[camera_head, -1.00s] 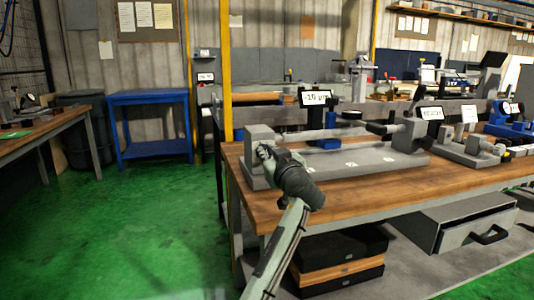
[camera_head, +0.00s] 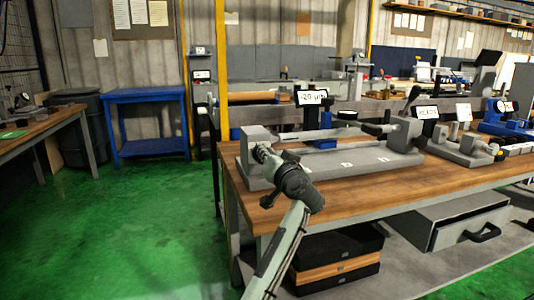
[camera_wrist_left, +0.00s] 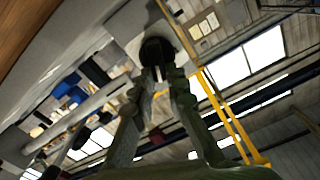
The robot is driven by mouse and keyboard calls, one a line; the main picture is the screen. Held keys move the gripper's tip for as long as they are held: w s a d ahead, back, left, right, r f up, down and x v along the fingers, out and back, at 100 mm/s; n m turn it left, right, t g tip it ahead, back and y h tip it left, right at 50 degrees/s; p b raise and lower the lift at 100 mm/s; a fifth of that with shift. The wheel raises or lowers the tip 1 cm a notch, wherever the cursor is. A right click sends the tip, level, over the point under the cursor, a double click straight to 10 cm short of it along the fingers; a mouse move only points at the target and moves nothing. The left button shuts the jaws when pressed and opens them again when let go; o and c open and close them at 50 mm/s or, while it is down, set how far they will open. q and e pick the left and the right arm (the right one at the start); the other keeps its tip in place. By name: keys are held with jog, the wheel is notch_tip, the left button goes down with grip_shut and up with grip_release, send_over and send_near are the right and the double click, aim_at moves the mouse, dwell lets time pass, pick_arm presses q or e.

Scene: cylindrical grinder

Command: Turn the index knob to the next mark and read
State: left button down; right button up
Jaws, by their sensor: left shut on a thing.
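The grey grinder (camera_head: 330,172) stands on the wooden workbench (camera_head: 350,200), with its headstock block (camera_head: 255,138) at the left end. My left gripper (camera_head: 264,154) is at the front of that block. In the left wrist view the dark round index knob (camera_wrist_left: 157,48) sits between the fingertips of my left gripper (camera_wrist_left: 158,76), which is shut on it. In the head view the knob is hidden by the gripper. A small display (camera_head: 311,97) behind the grinder reads about -20 µm. My right gripper is not in view.
A second display (camera_head: 428,112) stands at the grinder's right end, its text too small to read surely. More instruments (camera_head: 465,145) crowd the bench further right. An open drawer (camera_head: 455,220) juts out below the bench front. The green floor (camera_head: 120,230) at left is clear.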

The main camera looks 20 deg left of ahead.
pick_arm(q)
jog(key=shift+f, duration=0.1)
jog(key=c, duration=1.5)
grip_release()
jog(key=shift+c, duration=0.2)
jog(key=v, duration=1.2)
